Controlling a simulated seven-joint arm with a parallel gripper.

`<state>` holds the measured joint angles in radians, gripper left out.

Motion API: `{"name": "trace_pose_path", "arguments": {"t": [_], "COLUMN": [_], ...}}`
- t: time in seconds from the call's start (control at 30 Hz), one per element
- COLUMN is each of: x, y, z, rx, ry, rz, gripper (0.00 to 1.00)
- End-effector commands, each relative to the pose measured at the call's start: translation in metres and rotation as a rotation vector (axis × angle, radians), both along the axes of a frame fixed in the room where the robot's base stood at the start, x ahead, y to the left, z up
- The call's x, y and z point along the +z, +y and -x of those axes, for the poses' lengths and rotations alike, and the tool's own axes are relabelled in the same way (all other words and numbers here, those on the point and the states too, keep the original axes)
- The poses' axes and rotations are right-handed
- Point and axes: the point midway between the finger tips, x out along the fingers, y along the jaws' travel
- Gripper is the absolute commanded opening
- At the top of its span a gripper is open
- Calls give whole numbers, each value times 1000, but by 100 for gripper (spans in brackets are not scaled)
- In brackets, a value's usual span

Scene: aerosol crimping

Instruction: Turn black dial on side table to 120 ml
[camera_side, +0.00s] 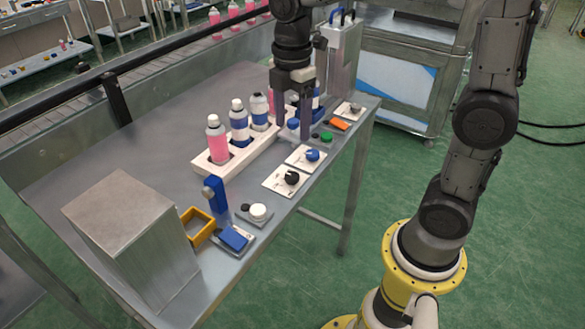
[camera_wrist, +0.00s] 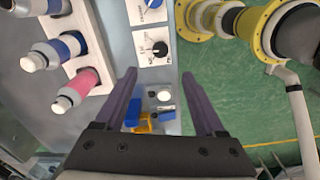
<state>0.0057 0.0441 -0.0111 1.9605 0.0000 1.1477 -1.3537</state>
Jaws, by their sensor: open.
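The black dial (camera_side: 291,178) sits on a white plate (camera_side: 276,187) with markings, near the front edge of the grey side table. It also shows in the wrist view (camera_wrist: 159,48), on its white plate (camera_wrist: 146,34), beyond my fingertips. The markings are too small to read, so I cannot tell its setting. My gripper (camera_side: 292,132) points down, open and empty, above the table and farther back than the black dial. In the wrist view my gripper (camera_wrist: 159,77) has its fingers wide apart. A blue dial (camera_side: 312,155) on a similar plate lies just behind the black one.
A white rack (camera_side: 205,168) holds pink and blue bottles left of the dials. A green button (camera_side: 326,136) and an orange piece (camera_side: 340,125) lie farther back. A white knob (camera_side: 258,212), a blue block, a yellow tray (camera_side: 198,239) and a metal box (camera_side: 120,205) stand nearer.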

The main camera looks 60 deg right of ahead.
Motion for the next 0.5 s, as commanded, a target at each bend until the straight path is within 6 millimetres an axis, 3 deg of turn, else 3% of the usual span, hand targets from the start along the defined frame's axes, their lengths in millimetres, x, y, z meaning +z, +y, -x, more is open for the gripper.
{"name": "trace_pose_path", "arguments": {"t": [0.5], "x": [-96], "y": [0], "z": [2], "rx": [-1], "ry": [7], "rz": [0], "gripper": [72]}}
